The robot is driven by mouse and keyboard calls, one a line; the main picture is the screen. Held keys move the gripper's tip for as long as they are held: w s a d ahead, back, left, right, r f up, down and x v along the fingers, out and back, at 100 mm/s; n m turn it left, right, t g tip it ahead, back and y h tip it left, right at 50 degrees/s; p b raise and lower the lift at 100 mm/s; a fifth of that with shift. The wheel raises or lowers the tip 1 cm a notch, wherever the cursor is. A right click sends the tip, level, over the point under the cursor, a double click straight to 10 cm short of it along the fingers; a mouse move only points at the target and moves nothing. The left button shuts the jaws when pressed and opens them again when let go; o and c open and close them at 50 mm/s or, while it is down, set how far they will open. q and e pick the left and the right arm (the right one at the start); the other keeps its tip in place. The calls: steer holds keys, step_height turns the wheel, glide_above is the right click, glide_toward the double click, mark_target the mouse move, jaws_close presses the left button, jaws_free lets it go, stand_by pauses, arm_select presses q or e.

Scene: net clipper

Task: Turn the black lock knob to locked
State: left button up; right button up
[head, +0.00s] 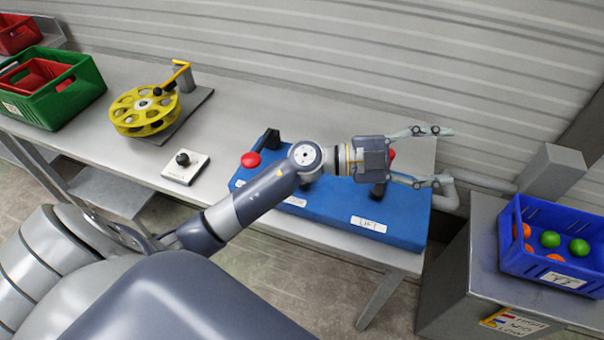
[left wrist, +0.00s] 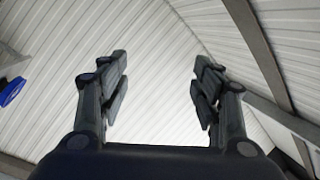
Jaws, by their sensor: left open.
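A small black knob (head: 182,158) sits on a pale square plate (head: 192,173) on the grey bench, left of the blue base. Its marking is too small to read. My left gripper (head: 448,156) is open and empty, with its fingers pointing right beyond the blue base. It is far to the right of the knob. In the left wrist view, both fingers (left wrist: 160,75) are spread with only the ribbed wall behind them. The knob is not in the left wrist view. My right gripper is not in view.
My left arm crosses above a blue base (head: 405,228) with red knobs (head: 251,159) and labels. A yellow reel (head: 145,109) stands behind the plate. A green crate (head: 75,102) is at far left. A blue crate (head: 512,255) with balls stands on a cabinet at right.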

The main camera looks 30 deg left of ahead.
arm_select(q)
steer(key=a+f+m+g+y, duration=0.2)
steer(key=a+f+g+y, duration=0.5)
steer(key=f, duration=0.4)
steer(key=s+a+f+n+g+y, duration=0.1)
steer(key=a+n+g+y, duration=0.3)
steer(key=a, duration=0.6)
steer(key=s+a+n+t+y, duration=0.1)
steer(key=a+y, duration=0.5)
steer(key=a, duration=0.5)
step_height(320, 180, down, 10)
steer(key=shift+w+d+f+p, duration=0.1)
steer(key=shift+p, duration=0.6)
steer(key=shift+c, duration=0.3)
steer(key=c, duration=1)
